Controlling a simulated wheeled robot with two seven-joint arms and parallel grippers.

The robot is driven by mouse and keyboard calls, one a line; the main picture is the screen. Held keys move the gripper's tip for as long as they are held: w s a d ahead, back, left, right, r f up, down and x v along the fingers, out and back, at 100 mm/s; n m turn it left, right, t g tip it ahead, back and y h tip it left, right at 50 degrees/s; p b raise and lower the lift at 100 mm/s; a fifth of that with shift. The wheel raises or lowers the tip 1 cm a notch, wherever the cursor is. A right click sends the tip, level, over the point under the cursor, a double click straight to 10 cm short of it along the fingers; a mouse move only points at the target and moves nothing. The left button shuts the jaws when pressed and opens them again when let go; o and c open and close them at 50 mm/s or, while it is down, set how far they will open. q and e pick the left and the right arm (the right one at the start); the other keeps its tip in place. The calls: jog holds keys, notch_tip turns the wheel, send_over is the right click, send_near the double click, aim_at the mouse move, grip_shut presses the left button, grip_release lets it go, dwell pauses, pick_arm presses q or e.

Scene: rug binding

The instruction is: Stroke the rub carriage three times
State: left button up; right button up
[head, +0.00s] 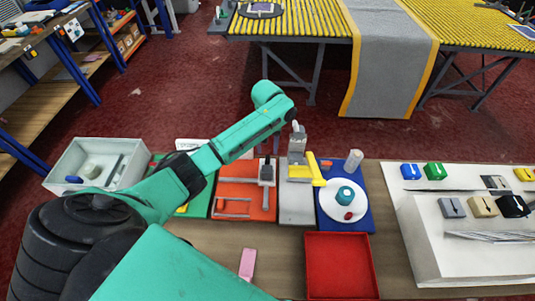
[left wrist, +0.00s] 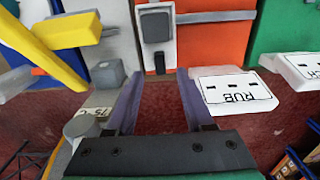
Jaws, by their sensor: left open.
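The rub carriage (head: 266,172) is a small grey block with a dark upright part on the orange-red board (head: 247,185). In the left wrist view the carriage (left wrist: 156,26) shows near the top, just beyond my fingertips. My left gripper (left wrist: 160,78) is open, its two fingers spread and nothing between them. It points toward the carriage from the board's far side, apart from it. In the head view my left arm reaches over the boards and its fingers cannot be made out. A white RUB label (left wrist: 236,94) sits right of the fingers. My right gripper is not in view.
A grey board with a yellow lever (head: 305,178) stands right of the orange-red one. A grey bin (head: 62,165) is at left.

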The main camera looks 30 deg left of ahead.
aim_at(268, 158)
pick_arm(q)
jog(key=f, duration=0.4)
jog(key=w+f, duration=0.1)
jog(key=f, duration=0.1)
jog(key=shift+a+p, duration=0.25)
jog(key=shift+p, duration=0.05)
jog(key=shift+f, duration=0.2)
jog(key=shift+s+d, duration=0.15)
jog(key=shift+s, duration=0.05)
jog(key=shift+c, duration=0.6)
grip_shut()
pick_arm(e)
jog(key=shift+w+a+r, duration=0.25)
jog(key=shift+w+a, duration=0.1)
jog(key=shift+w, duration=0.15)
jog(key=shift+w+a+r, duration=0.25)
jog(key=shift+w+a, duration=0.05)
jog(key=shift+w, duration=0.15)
pick_arm(q)
jog(key=shift+w+r, duration=0.1)
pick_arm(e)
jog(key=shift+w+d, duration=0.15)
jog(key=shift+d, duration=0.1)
